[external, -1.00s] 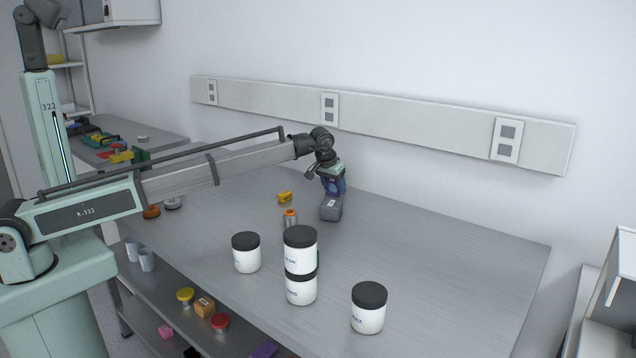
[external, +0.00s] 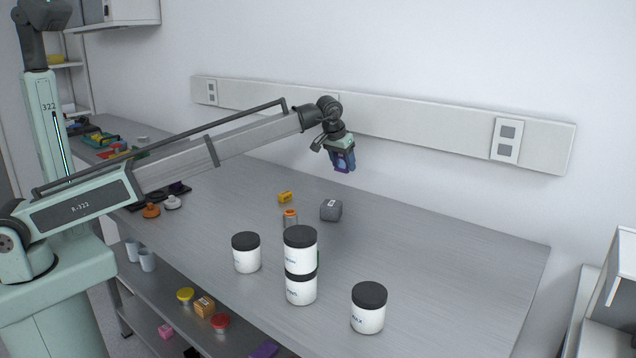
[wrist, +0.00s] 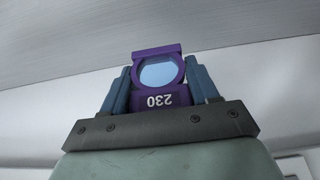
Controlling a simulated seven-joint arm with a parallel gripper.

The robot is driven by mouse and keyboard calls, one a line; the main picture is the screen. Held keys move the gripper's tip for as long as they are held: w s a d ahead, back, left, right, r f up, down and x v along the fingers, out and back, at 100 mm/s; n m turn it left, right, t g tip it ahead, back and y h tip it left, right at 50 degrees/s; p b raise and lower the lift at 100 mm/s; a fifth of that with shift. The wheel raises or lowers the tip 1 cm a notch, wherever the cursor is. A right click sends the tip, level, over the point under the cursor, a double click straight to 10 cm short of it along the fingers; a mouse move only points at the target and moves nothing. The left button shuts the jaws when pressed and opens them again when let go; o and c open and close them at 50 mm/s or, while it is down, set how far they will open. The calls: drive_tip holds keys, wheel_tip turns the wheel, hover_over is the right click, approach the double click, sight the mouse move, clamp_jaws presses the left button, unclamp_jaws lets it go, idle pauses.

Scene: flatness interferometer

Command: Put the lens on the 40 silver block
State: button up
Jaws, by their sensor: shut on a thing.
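My gripper (external: 342,163) is shut on a purple-framed lens and holds it in the air above the bench, behind and above the grey block. In the wrist view the lens (wrist: 160,72) has pale blue round glass and a purple base marked 230, upside down, between my blue fingers (wrist: 161,92). The silver-grey block (external: 331,210) sits on the bench below with nothing on top; its small white label is too small to read. The lens is clear of the block.
A small yellow block (external: 285,197) and an orange-topped silver cylinder (external: 290,218) stand left of the grey block. Black-lidded white jars (external: 246,252) stand nearer the front, two of them stacked (external: 300,252). The bench's right side (external: 450,250) is clear. The wall is close behind.

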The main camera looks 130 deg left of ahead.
drive_tip(key=w+d+r+m, duration=0.1)
drive_tip(key=w+d+r, duration=0.1)
drive_tip(key=w+d, duration=0.35)
drive_tip(key=w+d+r+m+t, duration=0.1)
drive_tip(key=w+d, duration=0.1)
drive_tip(key=d, duration=0.7)
drive_tip(key=w+d+r+m, duration=0.15)
drive_tip(key=w+d, duration=0.25)
drive_tip(key=d, duration=0.4)
drive_tip(key=s+d+f, duration=0.1)
drive_tip(key=s+d, duration=0.4)
drive_tip(key=d, duration=0.2)
drive_tip(key=shift+m+t, duration=0.4)
drive_tip(key=shift+m, duration=0.05)
drive_tip(key=shift+w+f, duration=0.2)
drive_tip(key=shift+f, duration=4.85)
drive_tip(key=shift+f, duration=0.15)
drive_tip(key=o, duration=1.2)
